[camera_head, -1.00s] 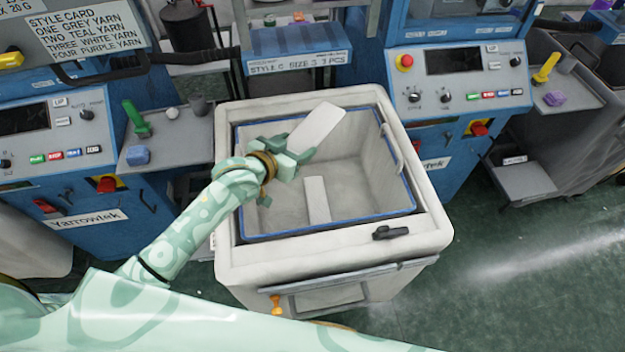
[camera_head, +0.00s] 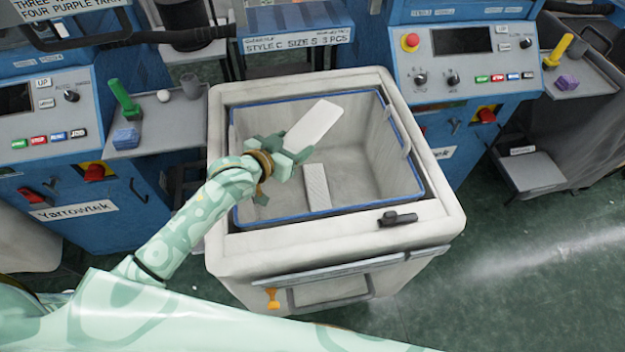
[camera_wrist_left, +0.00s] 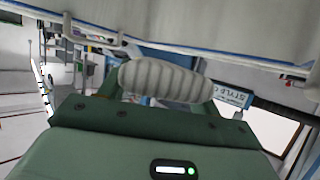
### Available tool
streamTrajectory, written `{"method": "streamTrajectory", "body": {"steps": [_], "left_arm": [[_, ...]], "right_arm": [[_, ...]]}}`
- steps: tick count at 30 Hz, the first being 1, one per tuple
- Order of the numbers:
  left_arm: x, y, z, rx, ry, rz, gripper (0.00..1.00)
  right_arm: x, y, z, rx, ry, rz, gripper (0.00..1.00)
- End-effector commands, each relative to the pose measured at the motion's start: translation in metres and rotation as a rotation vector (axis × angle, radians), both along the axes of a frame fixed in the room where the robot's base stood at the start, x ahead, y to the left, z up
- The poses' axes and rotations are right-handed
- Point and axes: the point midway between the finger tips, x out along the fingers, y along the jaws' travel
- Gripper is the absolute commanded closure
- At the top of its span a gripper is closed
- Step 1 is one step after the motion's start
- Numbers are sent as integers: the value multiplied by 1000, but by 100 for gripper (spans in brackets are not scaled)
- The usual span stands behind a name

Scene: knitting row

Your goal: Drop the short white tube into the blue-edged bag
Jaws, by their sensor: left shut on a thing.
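The short white tube (camera_head: 314,123) is held in my left gripper (camera_head: 289,154), which is shut on it. The tube slants up and to the right from the jaws, above the opening of the blue-edged bag (camera_head: 330,213). In the left wrist view the tube (camera_wrist_left: 165,81) looks ribbed and lies across between the two fingers (camera_wrist_left: 163,88). The bag is an open grey liner in a cream cart. Another white piece (camera_head: 316,187) lies inside, on its floor. My right gripper is not in view.
The cream cart (camera_head: 222,255) has a black latch (camera_head: 397,218) on its front rim. Blue machines with control panels stand left (camera_head: 60,150) and right (camera_head: 470,95). Side shelves hold a green-handled tool (camera_head: 124,98) and a purple block (camera_head: 567,82). The floor at right is clear.

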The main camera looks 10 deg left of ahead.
Motion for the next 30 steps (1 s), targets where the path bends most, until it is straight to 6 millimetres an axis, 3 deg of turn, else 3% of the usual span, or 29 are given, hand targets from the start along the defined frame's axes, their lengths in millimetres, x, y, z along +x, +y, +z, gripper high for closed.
{"method": "streamTrajectory", "body": {"steps": [1,2,4,13,17,30], "left_arm": [[0,0,1,0,0,0,58],[0,0,1,0,0,0,32],[0,0,1,0,0,0,12],[-1,1,1,0,0,0,12],[-12,5,6,1,1,1,12],[-107,44,49,3,2,-1,12]], "right_arm": [[1,0,1,0,-1,0,64],[1,0,1,0,-1,0,64],[1,0,1,0,-1,0,64],[1,0,1,1,-2,1,64],[2,0,5,1,-3,2,64],[4,1,28,1,-10,3,64]]}}
